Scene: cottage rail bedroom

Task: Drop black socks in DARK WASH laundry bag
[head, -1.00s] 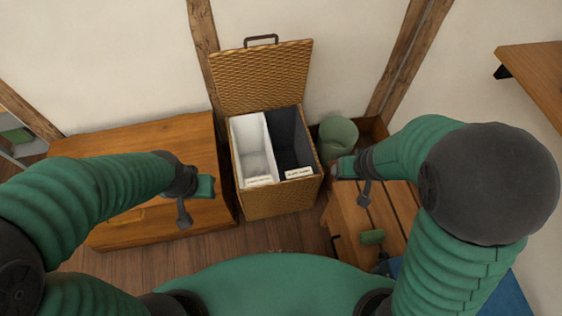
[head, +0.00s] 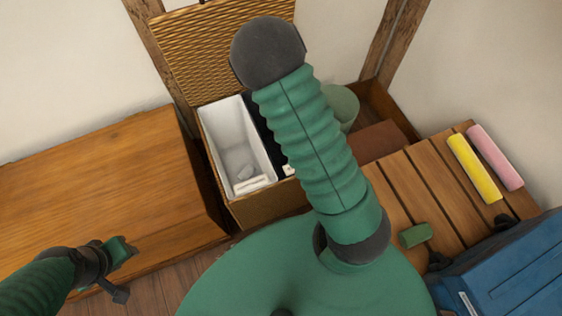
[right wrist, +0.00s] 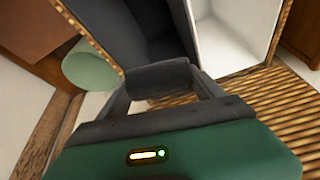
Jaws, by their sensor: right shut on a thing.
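The wicker hamper (head: 265,207) stands open with a white bag (head: 233,140) on its left and a dark bag (head: 262,125) on its right. My right arm covers most of the dark bag in the head view. In the right wrist view, my right gripper (right wrist: 160,80) is shut on a dark rolled bundle (right wrist: 157,77), seemingly the black socks. The bundle appears in front of the dark bag (right wrist: 138,30), with the white bag (right wrist: 235,35) beside it; its height is unclear. My left gripper (head: 122,268) is over the wooden chest's front edge; its opening is unclear.
The wooden chest (head: 90,180) is left of the hamper. A pale green bin (head: 343,103) stands behind my right arm. The slatted bench (head: 400,185) holds a green roll (head: 415,235), a yellow roll (head: 474,168) and a pink roll (head: 495,157). A blue case (head: 520,270) is at lower right.

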